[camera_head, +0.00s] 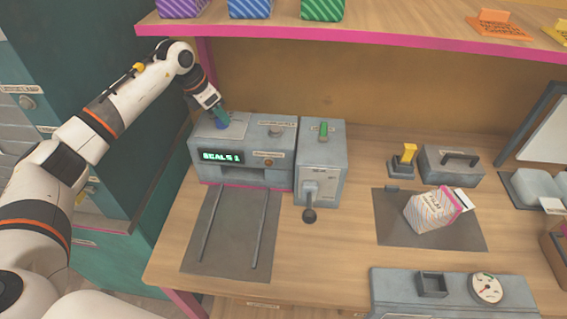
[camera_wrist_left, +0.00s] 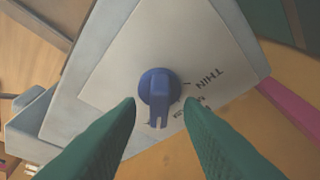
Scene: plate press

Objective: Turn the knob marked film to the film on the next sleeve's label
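A blue knob (camera_wrist_left: 157,88) sits on a pale plate on top of the grey machine (camera_head: 270,180), whose green display (camera_head: 222,157) reads "SEALS 1". In the left wrist view "THIN" is printed upside down beside the knob; smaller markings are hard to read. My left gripper (camera_wrist_left: 160,104) is open, with its green fingers apart on either side of the knob's lower part. In the head view it is over the machine's back left, with the blue knob (camera_head: 221,126) just under it. A striped sleeve (camera_head: 428,213) lies tilted on a dark mat; its label is too small to read. My right gripper is not in view.
A dark railed plate (camera_head: 233,235) lies in front. A pink-edged shelf (camera_head: 350,40) with several boxes hangs above. A gauge unit (camera_head: 455,296) stands at the front right.

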